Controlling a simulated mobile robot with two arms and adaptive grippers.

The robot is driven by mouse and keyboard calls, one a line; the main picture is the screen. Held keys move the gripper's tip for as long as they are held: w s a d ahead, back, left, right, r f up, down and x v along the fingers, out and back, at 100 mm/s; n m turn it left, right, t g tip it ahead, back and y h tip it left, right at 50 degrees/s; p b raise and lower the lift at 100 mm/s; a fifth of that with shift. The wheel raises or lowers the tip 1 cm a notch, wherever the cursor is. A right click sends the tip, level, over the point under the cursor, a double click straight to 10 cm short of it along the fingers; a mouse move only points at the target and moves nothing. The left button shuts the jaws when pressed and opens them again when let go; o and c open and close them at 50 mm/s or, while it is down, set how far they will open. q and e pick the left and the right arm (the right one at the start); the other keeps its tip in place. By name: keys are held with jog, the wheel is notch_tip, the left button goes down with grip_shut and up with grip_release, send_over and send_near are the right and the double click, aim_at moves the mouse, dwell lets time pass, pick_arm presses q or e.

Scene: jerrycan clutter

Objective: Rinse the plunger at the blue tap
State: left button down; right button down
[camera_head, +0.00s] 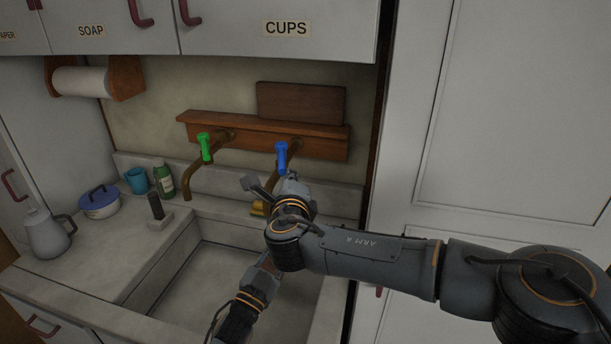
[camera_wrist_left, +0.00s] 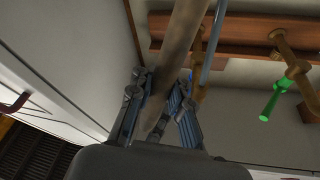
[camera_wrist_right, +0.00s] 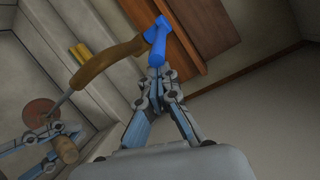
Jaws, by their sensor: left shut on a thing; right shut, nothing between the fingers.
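The blue tap (camera_head: 282,157) is on the wooden wall rail above the sink. My right gripper (camera_head: 292,186) is shut and empty, its tips at the blue handle (camera_wrist_right: 156,42); I cannot tell whether they touch. My left gripper (camera_wrist_right: 50,145) is shut on the plunger's wooden handle (camera_wrist_right: 66,150), below the tap's brass spout (camera_wrist_right: 100,65). The plunger's reddish cup (camera_wrist_right: 40,111) shows beyond that gripper. The handle also crosses the left wrist view (camera_wrist_left: 178,50). A thin bluish streak (camera_wrist_left: 214,45) beside it looks like water from the spout. My right arm hides part of the plunger in the head view.
The green tap (camera_head: 205,147) is left of the blue one. A soap bottle (camera_head: 163,181), blue cup (camera_head: 137,180), blue-lidded pot (camera_head: 98,202), dark upright item (camera_head: 156,206) and grey jug (camera_head: 45,234) stand on the left counter. The sink (camera_head: 200,285) is open below.

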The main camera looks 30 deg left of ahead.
pick_arm(q)
jog(key=shift+r, duration=0.1)
pick_arm(e)
jog(key=shift+w+d, duration=0.1)
jog(key=w+d+f, duration=0.2)
jog(key=d, duration=0.1)
jog(key=s+d+r, duration=0.1)
jog(key=s+d, duration=0.1)
jog(key=s, duration=0.7)
jog(key=shift+s+d+r, duration=0.3)
jog(key=shift+s+r, duration=0.05)
pick_arm(q)
jog(key=shift+w+d, duration=0.1)
jog(key=shift+w+d, duration=0.3)
jog(key=shift+w, duration=0.1)
jog(key=shift+s+a, duration=0.15)
jog(key=shift+s, duration=0.05)
jog(key=shift+s+a, duration=0.25)
jog(key=shift+s, duration=0.05)
pick_arm(e)
jog(key=shift+r, duration=0.15)
pick_arm(q)
jog(key=shift+d, duration=0.15)
